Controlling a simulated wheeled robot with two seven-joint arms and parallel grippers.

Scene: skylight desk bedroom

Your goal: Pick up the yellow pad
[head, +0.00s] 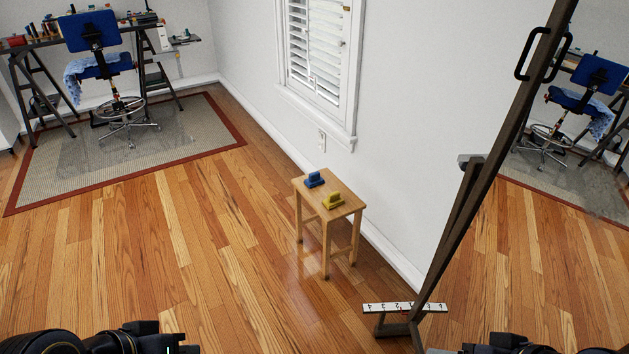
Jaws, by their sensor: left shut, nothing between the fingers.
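The yellow pad (333,201), a small block with a raised part on top, lies on the near half of a small wooden stool (346,211). A similar blue pad (314,179) lies behind it and slightly left, on the same stool top. My left gripper (185,346) is at the bottom left edge of the head view, shut and empty, well apart from the stool. A black part of my right arm shows at the bottom right edge, and its fingers cannot be made out.
A leaning mirror (478,170) with a dark frame stands right of the stool. A small white numbered strip (404,308) is at its foot. The white wall is close behind the stool. A rug (130,150), blue chair (95,45) and desk are at the back left. The wood floor left of the stool is clear.

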